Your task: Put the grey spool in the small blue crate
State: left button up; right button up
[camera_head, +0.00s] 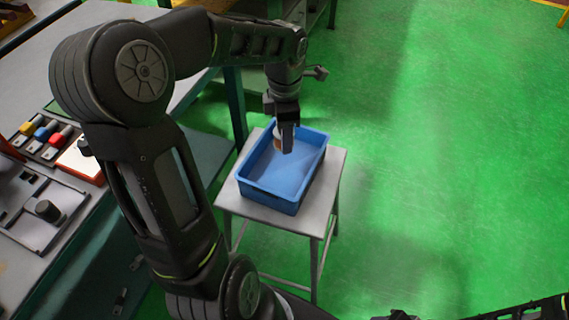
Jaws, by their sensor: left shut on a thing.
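The small blue crate (303,191) stands on a small grey stool, its open top facing up and its visible floor bare. My left gripper (286,140) reaches down over the crate's far left part. It is shut on a small pale grey and copper-coloured thing, seemingly the grey spool (277,137), mostly hidden behind the fingers. The spool is at about the crate's far rim in the picture; I cannot tell its exact height. Of my right arm only dark parts show at the bottom right edge; its gripper is not in view.
The stool (268,215) has little bare top around the crate. A workbench at the left holds coloured parts (45,133) and a grey plate with a round post (47,210). Green floor (450,160) is clear to the right.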

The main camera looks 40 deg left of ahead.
pick_arm(q)
send_over(285, 168)
notch_tip(285, 168, down, 6)
jog(key=shift+w+a+r, duration=0.1)
jog(key=shift+r, duration=0.15)
jog(key=shift+f, duration=1.85)
jog(key=shift+f+b, duration=0.15)
jog(key=shift+b, duration=0.25)
jog(key=o, duration=1.4)
jog(key=shift+c, duration=0.2)
